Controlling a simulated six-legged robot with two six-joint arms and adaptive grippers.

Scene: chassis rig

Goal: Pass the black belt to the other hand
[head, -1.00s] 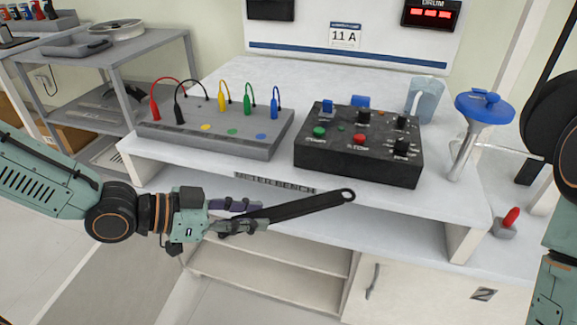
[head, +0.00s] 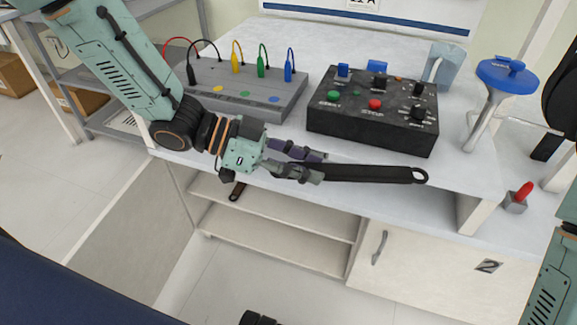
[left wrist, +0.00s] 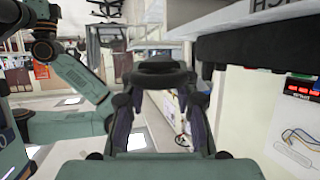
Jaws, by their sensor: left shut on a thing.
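The black belt (head: 375,173) is a flat dark strap with a round hole at its far end. My left gripper (head: 318,168) is shut on it, and the strap sticks out to the right, nearly level, in front of the bench's front edge. A dark end piece (head: 237,190) shows below the gripper; I cannot tell whether it is the belt's other end. In the left wrist view, the black belt (left wrist: 160,72) lies across between the fingertips. Part of my right arm shows at the right edge of the head view, but its gripper is out of view.
The white bench (head: 330,70) carries a grey board with colored leads (head: 245,95), a black control box (head: 370,115), a blue-topped funnel-like stand (head: 505,75) and a grey jug (head: 443,65). A red-handled switch (head: 518,197) stands at the right. Open shelves lie below.

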